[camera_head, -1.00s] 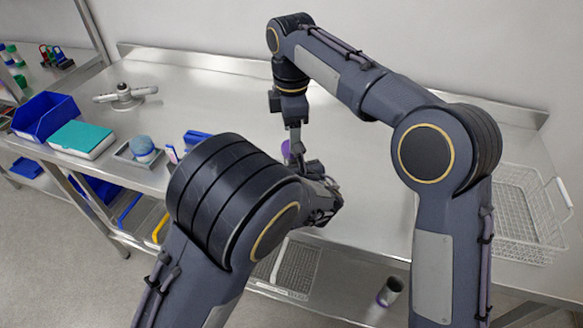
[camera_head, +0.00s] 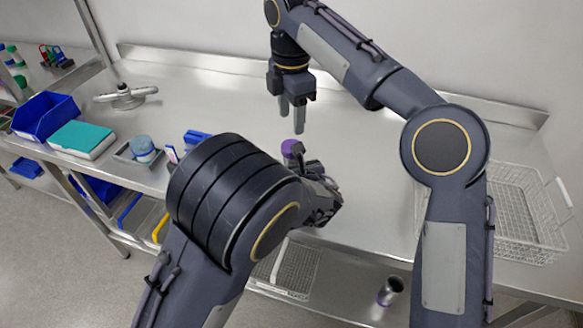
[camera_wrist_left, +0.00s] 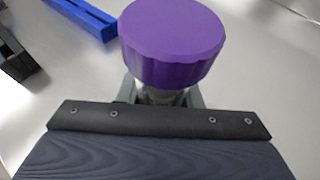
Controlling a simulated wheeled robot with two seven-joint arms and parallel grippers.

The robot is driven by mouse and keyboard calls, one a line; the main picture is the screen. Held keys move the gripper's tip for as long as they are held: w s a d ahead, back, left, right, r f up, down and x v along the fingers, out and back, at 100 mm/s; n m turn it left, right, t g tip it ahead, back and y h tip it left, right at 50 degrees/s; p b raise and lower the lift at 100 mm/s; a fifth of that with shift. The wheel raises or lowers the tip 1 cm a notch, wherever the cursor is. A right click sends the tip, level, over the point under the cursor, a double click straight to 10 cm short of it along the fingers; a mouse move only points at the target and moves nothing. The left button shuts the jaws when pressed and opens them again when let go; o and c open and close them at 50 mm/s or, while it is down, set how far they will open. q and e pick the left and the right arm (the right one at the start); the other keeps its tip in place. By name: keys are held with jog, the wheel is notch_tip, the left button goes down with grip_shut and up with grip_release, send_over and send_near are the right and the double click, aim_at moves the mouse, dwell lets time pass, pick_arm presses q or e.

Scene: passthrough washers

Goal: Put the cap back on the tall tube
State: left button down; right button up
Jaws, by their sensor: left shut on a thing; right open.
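A purple cap (camera_head: 291,148) shows just above my left wrist in the head view. In the left wrist view the cap (camera_wrist_left: 172,42) sits on top of the tube (camera_wrist_left: 163,97), of which only a short grey-clear part shows below it. My left gripper (camera_wrist_left: 165,100) is shut on the tube under the cap; in the head view my own arm hides most of it. I cannot tell how firmly the cap is seated. My right gripper (camera_head: 292,115) is open and empty, pointing down above and behind the cap, apart from it.
A blue rack (camera_head: 195,138) partly shows left of my left arm; a grey tray (camera_head: 124,154) holds a blue-lidded jar (camera_head: 143,147). A teal-topped box (camera_head: 82,138), a blue bin (camera_head: 46,114) and a grey metal device (camera_head: 124,98) stand further left. A wire basket (camera_head: 515,215) is at right. The table's back is clear.

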aim_at(291, 142)
notch_tip(291, 142, down, 8)
jog(key=shift+f, duration=0.1)
dwell(0.7)
